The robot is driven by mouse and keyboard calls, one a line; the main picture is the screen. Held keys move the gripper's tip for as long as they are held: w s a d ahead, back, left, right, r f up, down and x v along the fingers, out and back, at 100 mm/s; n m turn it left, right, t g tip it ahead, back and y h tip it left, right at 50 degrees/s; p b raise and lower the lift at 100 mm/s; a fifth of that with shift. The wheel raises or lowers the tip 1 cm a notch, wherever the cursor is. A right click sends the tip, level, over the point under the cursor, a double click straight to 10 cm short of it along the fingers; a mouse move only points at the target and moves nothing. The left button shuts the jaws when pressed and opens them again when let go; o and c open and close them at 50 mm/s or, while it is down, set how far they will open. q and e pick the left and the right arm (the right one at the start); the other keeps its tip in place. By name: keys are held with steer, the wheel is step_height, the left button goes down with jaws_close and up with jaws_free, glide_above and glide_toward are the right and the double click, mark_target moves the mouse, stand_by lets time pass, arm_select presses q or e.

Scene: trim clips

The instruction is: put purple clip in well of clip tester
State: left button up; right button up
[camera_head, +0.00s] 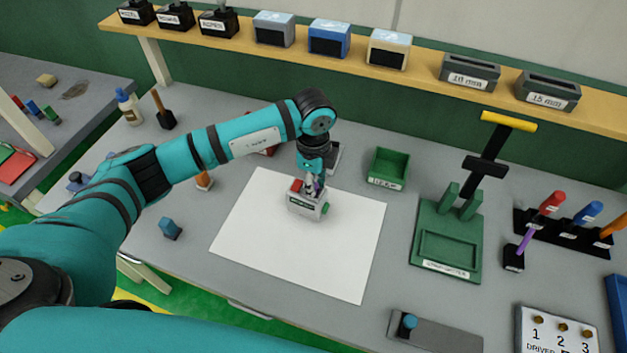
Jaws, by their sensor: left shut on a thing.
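My left gripper (313,188) points down over a small light grey box (304,207), which looks like the clip tester. The box stands on the white sheet and has a red part on top, a dark green label and a green knob at its right side. The gripper is shut on a small purple piece (319,186), which appears to be the purple clip. The fingers hide most of the clip and the box's top, so I cannot tell whether the clip is in the well or just above it. My right gripper is out of view.
The white sheet (260,235) is clear around the box. A green bin (388,168) stands behind it to the right, with a green press (447,245) farther right. A blue block (171,229) lies left of the sheet. A shelf (420,72) with several containers runs along the back.

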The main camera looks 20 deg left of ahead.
arm_select(q)
steer(key=o, duration=0.3)
steer(key=shift+f, duration=0.2)
steer(key=o, duration=0.5)
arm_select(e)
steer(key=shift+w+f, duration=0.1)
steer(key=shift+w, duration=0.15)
arm_select(q)
steer(key=shift+r, duration=0.1)
steer(key=shift+r, duration=0.45)
step_height(320, 180, up, 11)
steer(key=b, duration=0.4)
steer(key=shift+r, duration=0.2)
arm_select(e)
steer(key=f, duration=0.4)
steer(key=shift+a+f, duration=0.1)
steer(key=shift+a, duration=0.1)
